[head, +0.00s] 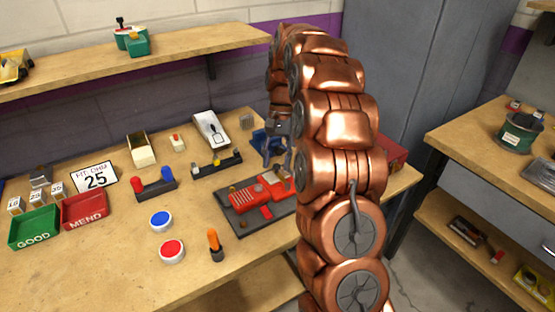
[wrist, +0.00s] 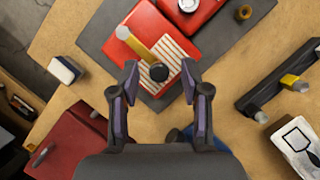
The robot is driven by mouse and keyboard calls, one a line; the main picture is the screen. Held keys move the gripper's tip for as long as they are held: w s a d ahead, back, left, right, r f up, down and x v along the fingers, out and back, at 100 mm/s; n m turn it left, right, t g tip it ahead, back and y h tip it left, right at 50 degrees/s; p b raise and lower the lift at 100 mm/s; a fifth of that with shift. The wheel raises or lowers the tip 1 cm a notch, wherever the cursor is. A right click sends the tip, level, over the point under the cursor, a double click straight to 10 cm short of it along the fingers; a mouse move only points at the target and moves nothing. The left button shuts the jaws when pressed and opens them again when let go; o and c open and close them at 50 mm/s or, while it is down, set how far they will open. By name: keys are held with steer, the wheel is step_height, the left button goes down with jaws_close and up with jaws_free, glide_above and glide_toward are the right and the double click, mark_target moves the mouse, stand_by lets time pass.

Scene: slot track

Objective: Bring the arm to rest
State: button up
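My copper-coloured arm rises on the right of the head view and bends over the table. My gripper (head: 275,150) hangs above the table, partly hidden behind the arm. In the wrist view my gripper (wrist: 160,76) is open, with its two fingers apart and nothing held between them. Below and beyond the fingertips is a red device (head: 258,193) on a dark grey mat (head: 240,227). Whether the fingers touch anything cannot be told.
The wooden table (head: 118,270) also holds a green tray (head: 35,228), a red tray (head: 84,212), blue and red buttons (head: 161,221), a screwdriver (head: 215,245) and a black holder (head: 218,165). A shelf (head: 185,45) runs behind. A side bench (head: 490,140) stands right.

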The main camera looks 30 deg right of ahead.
steer(key=shift+r, duration=0.1)
stand_by(0.3)
steer(key=shift+a+r, duration=0.1)
steer(key=shift+r, duration=0.05)
steer(key=s+a+r+n+h+p, duration=0.1)
steer(key=s+a+r+n+p, duration=0.1)
steer(key=s+a+r, duration=0.35)
steer(key=s+a+r+n+h+p, duration=0.1)
steer(key=s+a+r+n+p, duration=0.15)
steer(key=s+a, duration=0.45)
steer(key=s+a+n+t+h+p, duration=0.1)
steer(key=s+n, duration=0.3)
steer(key=s, duration=1.6)
steer(key=shift+a+f+t+p, duration=0.15)
steer(key=shift+a+t+p, duration=0.15)
steer(key=shift+a+p, duration=0.5)
steer(key=shift+d, duration=0.15)
steer(key=shift+c, duration=0.3)
steer(key=shift+c, duration=0.2)
